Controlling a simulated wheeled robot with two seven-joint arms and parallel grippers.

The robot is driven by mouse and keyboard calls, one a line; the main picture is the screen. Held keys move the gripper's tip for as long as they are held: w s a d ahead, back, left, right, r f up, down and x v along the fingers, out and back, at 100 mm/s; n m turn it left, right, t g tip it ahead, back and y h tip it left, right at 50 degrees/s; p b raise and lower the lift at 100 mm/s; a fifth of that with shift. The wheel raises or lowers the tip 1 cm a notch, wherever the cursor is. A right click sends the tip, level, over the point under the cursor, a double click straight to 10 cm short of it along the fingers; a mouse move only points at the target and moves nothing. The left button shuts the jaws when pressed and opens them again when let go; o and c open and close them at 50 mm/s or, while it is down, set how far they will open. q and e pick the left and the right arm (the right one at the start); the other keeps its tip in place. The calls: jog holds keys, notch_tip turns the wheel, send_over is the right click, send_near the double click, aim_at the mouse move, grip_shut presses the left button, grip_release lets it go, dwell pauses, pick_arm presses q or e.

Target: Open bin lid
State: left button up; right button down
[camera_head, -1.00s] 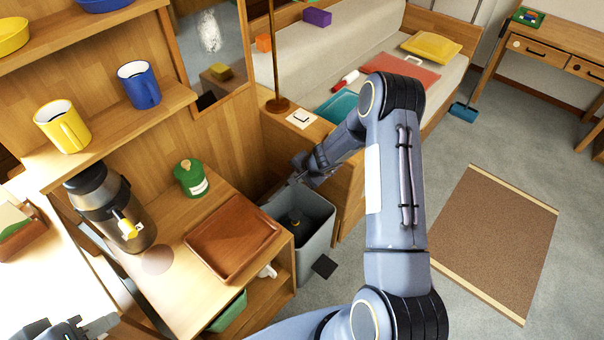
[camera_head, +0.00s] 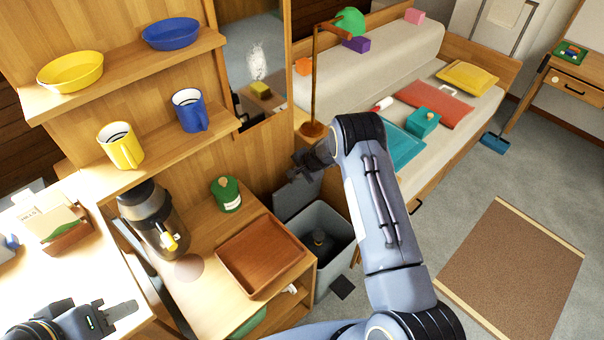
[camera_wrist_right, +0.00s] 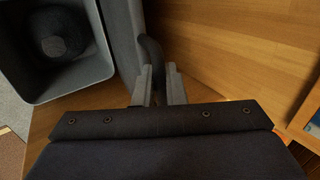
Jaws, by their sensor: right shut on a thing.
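The grey bin (camera_head: 337,258) stands on the floor beside the wooden cabinet, its top open and a dark round object inside. Its grey lid (camera_head: 297,197) is raised, tilted up at the back of the bin. My right gripper (camera_head: 303,168) is above the bin at the lid's upper edge. In the right wrist view, my right gripper (camera_wrist_right: 157,88) is shut on the lid's dark curved handle (camera_wrist_right: 151,52), with the lid panel (camera_wrist_right: 121,38) beside the open bin (camera_wrist_right: 70,88). My left gripper (camera_head: 112,314) is over the white counter at lower left, away from the bin; its jaw opening is unclear.
A lamp (camera_head: 313,128) stands behind my right gripper. A coffee machine (camera_head: 150,220) is at left. Open floor and a brown rug (camera_head: 512,270) lie at right.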

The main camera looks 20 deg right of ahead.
dwell(0.3)
jog(key=c, duration=1.6)
grip_release()
jog(key=shift+a, duration=0.1)
jog(key=shift+s, duration=0.15)
jog(key=shift+f, duration=0.1)
jog(key=b+v, duration=0.1)
jog(key=v, duration=0.7)
